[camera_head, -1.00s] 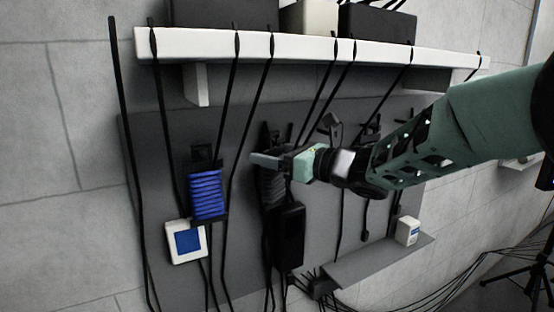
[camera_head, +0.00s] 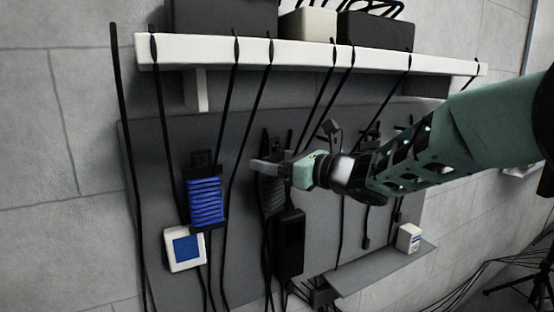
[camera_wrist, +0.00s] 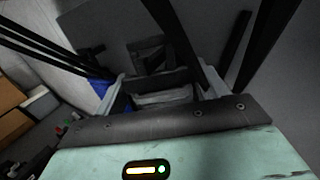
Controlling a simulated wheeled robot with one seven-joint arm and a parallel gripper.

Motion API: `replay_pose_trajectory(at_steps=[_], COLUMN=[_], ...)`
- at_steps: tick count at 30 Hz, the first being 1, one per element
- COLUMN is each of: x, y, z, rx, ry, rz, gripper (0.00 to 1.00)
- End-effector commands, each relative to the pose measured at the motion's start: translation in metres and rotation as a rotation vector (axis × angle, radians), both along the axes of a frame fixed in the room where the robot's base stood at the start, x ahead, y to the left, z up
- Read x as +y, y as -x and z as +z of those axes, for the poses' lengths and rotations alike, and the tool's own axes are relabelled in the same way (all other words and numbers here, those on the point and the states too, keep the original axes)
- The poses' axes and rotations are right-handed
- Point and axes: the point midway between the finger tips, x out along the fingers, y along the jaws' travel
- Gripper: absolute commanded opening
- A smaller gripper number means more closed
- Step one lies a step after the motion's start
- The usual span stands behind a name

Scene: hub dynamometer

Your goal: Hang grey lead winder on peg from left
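The grey lead winder (camera_head: 271,192), dark grey with wound coils, is on the grey wall panel (camera_head: 150,160) in the head view, right of a blue winder (camera_head: 207,203). My gripper (camera_head: 262,168) is at its upper end, coming from the right, and partly hides it. In the wrist view the two fingers (camera_wrist: 160,88) are spread apart with a dark bar and a light grey piece between them. I cannot tell whether they press on the winder. Dark peg brackets show above the blue winder (camera_head: 202,160) and behind my gripper (camera_head: 270,140); whether the winder hangs there is hidden.
Black cables hang from the white shelf (camera_head: 300,51) past the winders. A black box (camera_head: 289,243) hangs below my gripper. A white-framed blue square (camera_head: 186,248) is at lower left. A small ledge (camera_head: 375,268) bears a white box (camera_head: 409,238).

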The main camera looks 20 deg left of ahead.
Motion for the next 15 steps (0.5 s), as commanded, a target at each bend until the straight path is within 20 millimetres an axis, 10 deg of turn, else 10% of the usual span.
replay_pose_trajectory(at_steps=[8,15], x=[-0.01,-0.061], y=[-0.001,0.009], z=[-0.007,-0.008], rx=[0.005,0.001], ry=[0.005,0.002], rz=[-0.012,-0.012], gripper=[0.92,0.98])
